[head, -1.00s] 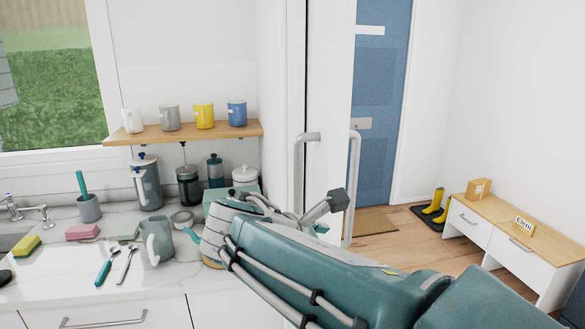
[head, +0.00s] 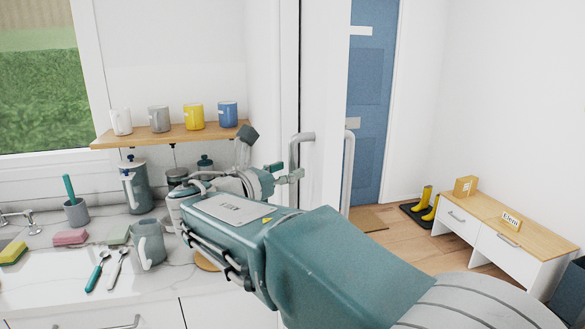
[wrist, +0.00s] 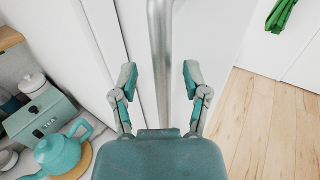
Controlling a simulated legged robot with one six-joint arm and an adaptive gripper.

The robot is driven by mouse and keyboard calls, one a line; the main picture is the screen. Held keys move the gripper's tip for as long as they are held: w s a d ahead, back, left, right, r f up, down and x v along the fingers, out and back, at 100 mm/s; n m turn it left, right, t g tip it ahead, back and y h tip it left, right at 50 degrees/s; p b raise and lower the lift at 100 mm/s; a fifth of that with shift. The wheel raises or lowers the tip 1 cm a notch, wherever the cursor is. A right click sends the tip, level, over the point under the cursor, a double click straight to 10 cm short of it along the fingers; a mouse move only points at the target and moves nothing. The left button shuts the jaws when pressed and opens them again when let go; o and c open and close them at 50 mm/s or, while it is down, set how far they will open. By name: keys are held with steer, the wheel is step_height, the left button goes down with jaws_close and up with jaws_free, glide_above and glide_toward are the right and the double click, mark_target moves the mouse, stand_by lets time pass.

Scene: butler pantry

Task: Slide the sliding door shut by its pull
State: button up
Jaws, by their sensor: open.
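The white sliding door (head: 326,80) stands edge-on at the middle of the head view, with the doorway open to its right. Its near pull (head: 294,160) is a vertical metal bar; a second bar (head: 348,170) shows on the other face. My gripper (head: 274,154) is open close to the near pull, fingers spread. In the wrist view the pull (wrist: 160,35) runs down the picture between the two open fingers of my gripper (wrist: 160,76). I cannot tell whether either finger touches it. My arm hides the lower part of the door in the head view.
The counter left holds a teal jug (head: 150,243), spoons and sponges; a teal teapot (wrist: 63,152) shows in the wrist view. A wooden shelf (head: 170,135) with mugs is near my gripper. Beyond the doorway are a blue door (head: 370,100), yellow boots (head: 428,203) and a low bench (head: 510,232).

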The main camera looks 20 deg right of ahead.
steer(key=shift+x, duration=1)
jaws_close()
